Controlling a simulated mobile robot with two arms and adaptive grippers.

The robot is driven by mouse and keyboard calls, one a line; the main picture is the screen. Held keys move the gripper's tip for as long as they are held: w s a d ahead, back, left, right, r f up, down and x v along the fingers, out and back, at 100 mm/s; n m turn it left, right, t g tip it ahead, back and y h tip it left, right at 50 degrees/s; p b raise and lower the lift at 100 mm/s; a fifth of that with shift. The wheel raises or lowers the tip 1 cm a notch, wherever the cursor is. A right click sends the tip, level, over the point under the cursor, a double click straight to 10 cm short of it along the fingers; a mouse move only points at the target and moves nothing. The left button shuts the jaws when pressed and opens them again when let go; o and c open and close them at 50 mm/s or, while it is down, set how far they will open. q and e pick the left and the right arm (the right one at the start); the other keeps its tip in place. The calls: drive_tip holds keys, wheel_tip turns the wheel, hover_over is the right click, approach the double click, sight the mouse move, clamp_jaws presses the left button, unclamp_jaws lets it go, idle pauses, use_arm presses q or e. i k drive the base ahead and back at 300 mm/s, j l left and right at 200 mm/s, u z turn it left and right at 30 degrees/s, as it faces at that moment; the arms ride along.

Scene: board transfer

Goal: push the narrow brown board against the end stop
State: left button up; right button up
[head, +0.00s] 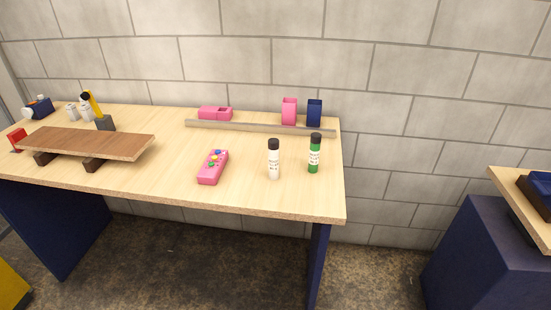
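The narrow brown board (88,143) lies flat across two dark supports (92,163) at the left of the wooden table (250,197). Its right end overhangs the nearer right support. A small red upright piece (16,139) stands at the board's left end and looks like the end stop. I cannot tell whether the board touches it or a small gap lies between them. Neither of my grippers is in view.
Behind the board stand a yellow-and-black tool on a grey block (105,123), white jars (72,111) and a dark blue device (40,107). A pink remote-like object (213,167), two bottles (274,159) and a long bar (260,128) occupy the table's right half.

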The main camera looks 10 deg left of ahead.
sight(101, 143)
drive_tip(key=u, duration=1.55)
drive_tip(key=i+l, duration=0.05)
